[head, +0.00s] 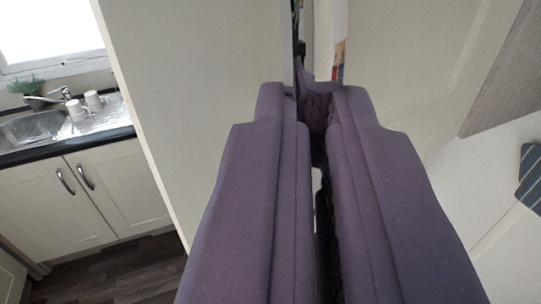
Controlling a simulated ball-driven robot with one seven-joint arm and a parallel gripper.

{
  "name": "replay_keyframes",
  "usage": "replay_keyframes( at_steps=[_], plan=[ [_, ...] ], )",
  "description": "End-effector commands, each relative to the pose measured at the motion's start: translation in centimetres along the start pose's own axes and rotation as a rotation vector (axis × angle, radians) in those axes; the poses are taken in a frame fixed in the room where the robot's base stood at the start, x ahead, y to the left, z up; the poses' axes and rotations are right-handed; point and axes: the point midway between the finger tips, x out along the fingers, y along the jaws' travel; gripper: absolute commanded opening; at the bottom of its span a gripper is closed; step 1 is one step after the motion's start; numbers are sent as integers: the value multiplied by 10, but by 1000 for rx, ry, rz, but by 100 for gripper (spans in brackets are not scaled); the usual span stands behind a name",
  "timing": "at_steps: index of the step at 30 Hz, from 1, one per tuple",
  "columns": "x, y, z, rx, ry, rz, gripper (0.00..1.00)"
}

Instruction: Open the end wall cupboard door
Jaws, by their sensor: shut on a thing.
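My gripper (318,92) is purple and points away from me up the middle of the head view. Its jaws are closed at a narrow gap between two cream panels. A small dark piece, apparently the door handle (300,48), shows just beyond the tips; the rest of what they grip is hidden. The cupboard door (408,75), with a raised frame edge, appears to be the panel on the right. A flat cream panel (200,110) is on the left. The gap between them shows a little of the inside, so the door seems ajar.
On the left, a sink (40,128) and white mugs (93,100) are on a dark-edged worktop above base cupboards (115,185). A dark wood floor (120,270) lies below. On the right are a grey wood-like panel (510,75) and a striped cushion (531,175).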

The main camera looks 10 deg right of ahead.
Motion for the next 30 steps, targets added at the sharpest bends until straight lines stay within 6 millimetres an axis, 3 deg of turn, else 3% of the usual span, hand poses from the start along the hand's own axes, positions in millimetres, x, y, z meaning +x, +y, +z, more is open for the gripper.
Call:
replay_keyframes(
  at_steps=[1, 15, 16, 19, 30],
  plan=[
    [-2, 7, -2, 7, 6, 14, 0],
    [-3, 7, -2, 6, 3, 18, 0],
    [-3, 7, -2, 6, 3, 18, 13],
    [-3, 7, -1, 5, 2, 17, 34],
    [-4, 4, 0, 2, -1, 12, 34]
  ],
)
